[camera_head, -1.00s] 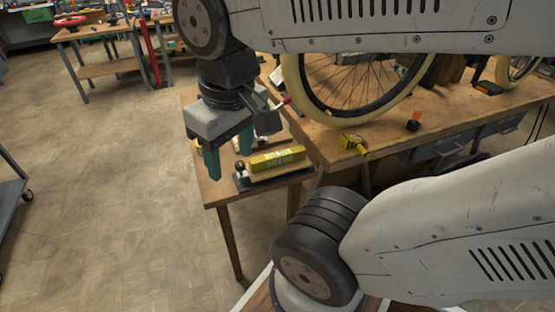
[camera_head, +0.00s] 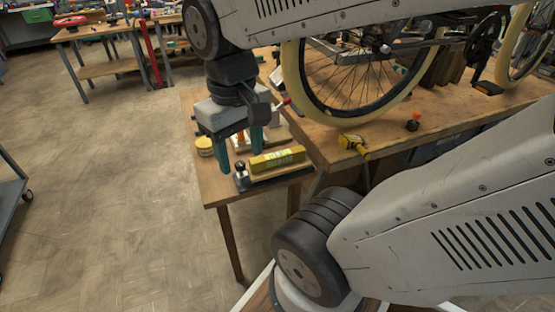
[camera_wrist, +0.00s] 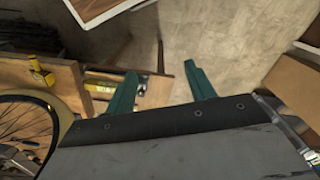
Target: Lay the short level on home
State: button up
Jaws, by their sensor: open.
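A short yellow level (camera_head: 277,158) lies on a dark, low piece with a knob at its left end (camera_head: 240,172), at the front of a small wooden side table (camera_head: 221,193). Part of the level also shows in the wrist view (camera_wrist: 100,87), left of my fingers. My gripper (camera_head: 240,160) points down with its two green fingers apart and nothing between them. In the head view it appears just left of and behind the level. The wrist view shows the same open fingers (camera_wrist: 161,70). I cannot tell which spot is home.
A yellow round item (camera_head: 204,146) sits on the side table left of my gripper. Open floor lies to the left.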

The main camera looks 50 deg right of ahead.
jog(key=w+d+f+g+y, duration=0.1)
jog(key=w+d+f, duration=0.2)
jog(key=d, duration=0.2)
jog(key=w+d+f+g, duration=0.1)
jog(key=w+d+f, duration=0.1)
jog(key=d+f, duration=0.3)
jog(key=n+t, duration=0.2)
jog(key=n, duration=1)
send_over(278, 154)
jog(key=shift+h, duration=0.4)
jog(key=f, duration=1)
jog(key=shift+s+d+f, duration=0.1)
jog(key=shift+s+d, duration=0.05)
jog(key=shift+s, duration=0.2)
jog(key=shift+w+d+n, duration=0.1)
jog(key=shift+w+n, duration=0.05)
jog(key=shift+n, duration=0.35)
jog(key=shift+f, duration=0.1)
jog(key=shift+f+n, duration=0.3)
jog(key=f, duration=0.7)
jog(key=shift+w+a, duration=0.2)
jog(key=shift+a, duration=0.05)
grip_shut()
